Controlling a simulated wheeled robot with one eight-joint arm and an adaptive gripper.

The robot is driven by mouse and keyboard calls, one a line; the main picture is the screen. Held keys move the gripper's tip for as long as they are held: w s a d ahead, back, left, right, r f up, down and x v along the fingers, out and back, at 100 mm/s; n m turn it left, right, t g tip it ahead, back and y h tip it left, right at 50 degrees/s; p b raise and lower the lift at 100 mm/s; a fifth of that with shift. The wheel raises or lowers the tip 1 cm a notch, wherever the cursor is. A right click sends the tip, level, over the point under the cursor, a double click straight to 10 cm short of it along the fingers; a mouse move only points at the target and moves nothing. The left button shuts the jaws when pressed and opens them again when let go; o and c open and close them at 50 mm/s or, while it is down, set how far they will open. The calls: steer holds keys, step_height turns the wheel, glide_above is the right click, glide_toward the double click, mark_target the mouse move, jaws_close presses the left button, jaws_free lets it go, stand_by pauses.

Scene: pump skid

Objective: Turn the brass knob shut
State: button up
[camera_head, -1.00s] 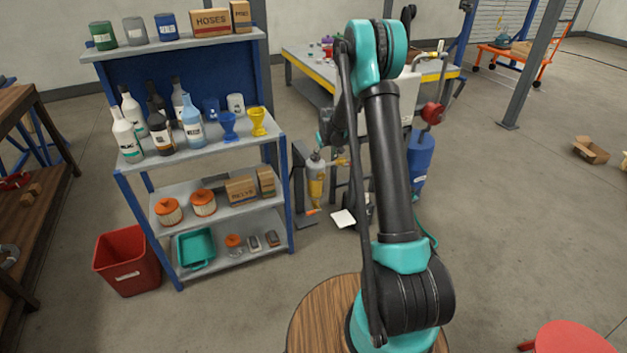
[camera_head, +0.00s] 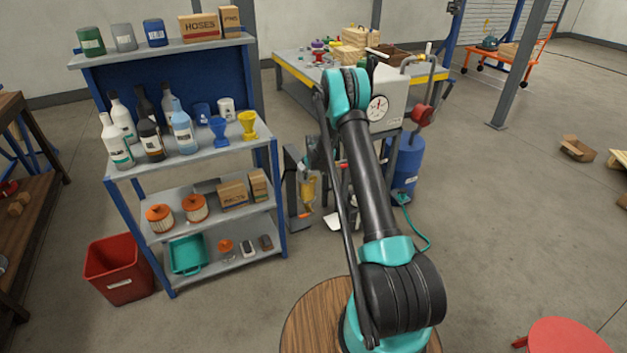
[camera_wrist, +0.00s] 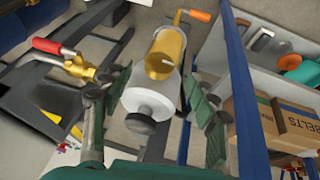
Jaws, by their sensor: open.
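In the wrist view my gripper (camera_wrist: 157,82) is open, its two green fingers on either side of a pale filter unit (camera_wrist: 150,98). The unit has a yellow-gold bowl (camera_wrist: 168,52) and a grey round cap (camera_wrist: 140,123). I cannot tell whether the fingers touch it. A brass valve body (camera_wrist: 78,68) with a red lever (camera_wrist: 50,46) lies left of the left finger. An orange handle (camera_wrist: 200,15) on a brass stem shows beyond the bowl. I cannot clearly single out a brass knob. In the head view the yellow bowl (camera_head: 309,190) shows left of my arm.
A blue shelf rack (camera_head: 276,190) with bottles and boxes stands close to the left. Its blue post (camera_wrist: 243,90) and boxes (camera_wrist: 262,120) are near the right finger. A white gauge panel (camera_head: 395,85) and blue tank (camera_head: 408,165) stand behind my arm.

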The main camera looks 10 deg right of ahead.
mark_target(316, 179)
steer(key=shift+x, duration=2.3)
steer(key=shift+c, duration=0.3)
steer(key=c, duration=1.1)
steer(key=shift+d, duration=0.1)
steer(key=y, duration=0.2)
steer(key=m+g+y, duration=0.1)
steer(key=y, duration=0.1)
steer(key=shift+w+d, duration=0.1)
steer(key=shift+d, duration=0.25)
steer(key=y, duration=0.2)
steer(key=m+g+y, duration=0.1)
steer(key=y, duration=0.2)
steer(key=shift+w+d+f+g, duration=0.1)
steer(key=shift+d+f+g, duration=0.1)
steer(key=shift+g, duration=0.1)
steer(key=shift+y, duration=0.3)
